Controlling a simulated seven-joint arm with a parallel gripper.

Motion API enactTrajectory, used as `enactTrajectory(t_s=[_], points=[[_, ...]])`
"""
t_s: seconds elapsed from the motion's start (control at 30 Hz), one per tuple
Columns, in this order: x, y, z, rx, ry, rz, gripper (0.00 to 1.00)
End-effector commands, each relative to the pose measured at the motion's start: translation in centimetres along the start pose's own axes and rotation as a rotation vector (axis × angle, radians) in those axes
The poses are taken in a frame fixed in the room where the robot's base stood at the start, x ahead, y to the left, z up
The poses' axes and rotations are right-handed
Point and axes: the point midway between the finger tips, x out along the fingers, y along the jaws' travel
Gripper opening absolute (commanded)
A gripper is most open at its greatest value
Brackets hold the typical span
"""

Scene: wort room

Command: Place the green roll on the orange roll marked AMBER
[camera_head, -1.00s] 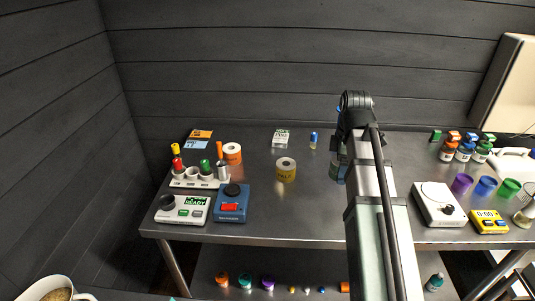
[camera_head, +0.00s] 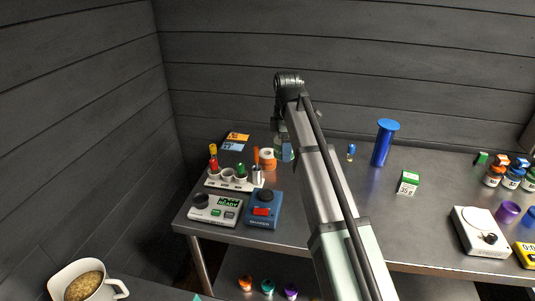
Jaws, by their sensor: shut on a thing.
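The orange roll (camera_head: 267,160), with a pale top, stands on the steel bench behind the small rack. Its AMBER marking is too small to read. My gripper (camera_head: 284,153) is just to the right of this roll in the picture and is shut. A small patch of green (camera_head: 277,147) shows at the jaws; I take it for the green roll, mostly hidden by my gripper. I cannot tell its exact height over the bench or whether it touches the orange roll.
A rack (camera_head: 230,180) with red, yellow and green pieces stands left of the orange roll. A white READY device (camera_head: 214,210) and a blue device (camera_head: 263,209) are in front. A tall blue cylinder (camera_head: 384,143), a blue-topped vial (camera_head: 351,152) and a green-white box (camera_head: 408,183) stand right of my arm.

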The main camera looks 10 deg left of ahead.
Motion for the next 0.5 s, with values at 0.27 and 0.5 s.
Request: enactTrajectory(t_s=[0.27, 0.5], points=[[-2.8, 9.2, -4.5, -0.018, 0.000, 0.005, 0.40], [-3.6, 11.4, -4.8, 0.002, 0.002, 0.014, 0.40]])
